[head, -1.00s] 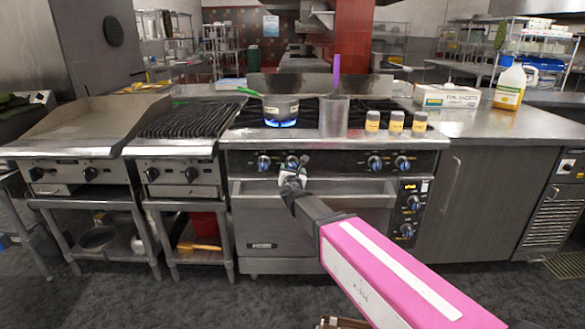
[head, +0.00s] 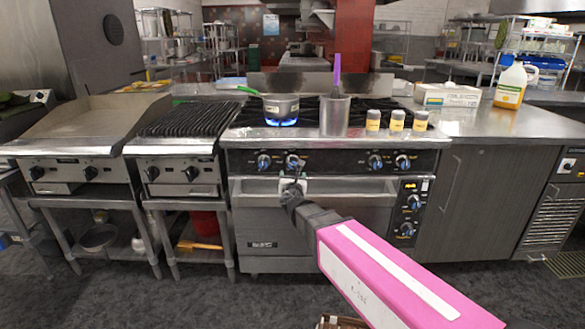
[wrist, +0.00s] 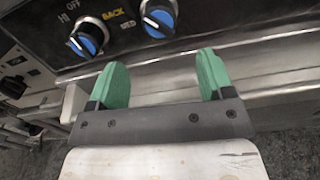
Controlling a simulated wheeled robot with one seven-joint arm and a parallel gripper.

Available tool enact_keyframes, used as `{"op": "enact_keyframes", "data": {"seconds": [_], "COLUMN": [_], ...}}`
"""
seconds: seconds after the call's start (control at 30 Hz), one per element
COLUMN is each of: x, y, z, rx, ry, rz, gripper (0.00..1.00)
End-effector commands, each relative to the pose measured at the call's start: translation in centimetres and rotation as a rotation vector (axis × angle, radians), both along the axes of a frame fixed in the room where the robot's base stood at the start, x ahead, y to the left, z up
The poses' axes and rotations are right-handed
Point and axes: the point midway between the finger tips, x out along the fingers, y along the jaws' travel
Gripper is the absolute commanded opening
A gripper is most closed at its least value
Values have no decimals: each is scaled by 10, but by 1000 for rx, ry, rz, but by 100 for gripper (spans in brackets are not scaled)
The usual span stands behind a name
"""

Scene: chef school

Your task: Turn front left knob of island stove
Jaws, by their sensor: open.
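The island stove (head: 243,190) has a dark front panel with blue-centred knobs. Its left pair is a left knob (head: 264,162) and a second knob (head: 292,160), which my gripper partly overlaps in the head view. In the wrist view, two knobs show at the top: a left one (wrist: 88,38) and a right one (wrist: 158,17), with a "BACK" label between them. My gripper (wrist: 162,72) is open and empty, its green fingers apart, just below and short of the knobs. In the head view my gripper (head: 292,186) is below the left pair.
A pot (head: 281,109) sits over a blue flame at the stove's left. A metal container (head: 334,117) holding a purple-handled utensil and several small jars (head: 396,120) stand along the front edge. The oven handle bar (head: 350,185) runs below the panel. A griddle (head: 85,122) is left.

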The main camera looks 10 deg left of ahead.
Motion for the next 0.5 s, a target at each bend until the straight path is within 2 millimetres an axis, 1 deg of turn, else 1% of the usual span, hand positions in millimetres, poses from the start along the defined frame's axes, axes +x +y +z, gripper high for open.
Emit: {"op": "enact_keyframes", "data": {"seconds": [0.17,0.27,0.5], "x": [13,26,68], "y": [4,7,18], "z": [0,0,0], "rx": [-1,-1,0], "ry": [0,0,0], "rz": [0,0,-1], "gripper": [74,74,74]}}
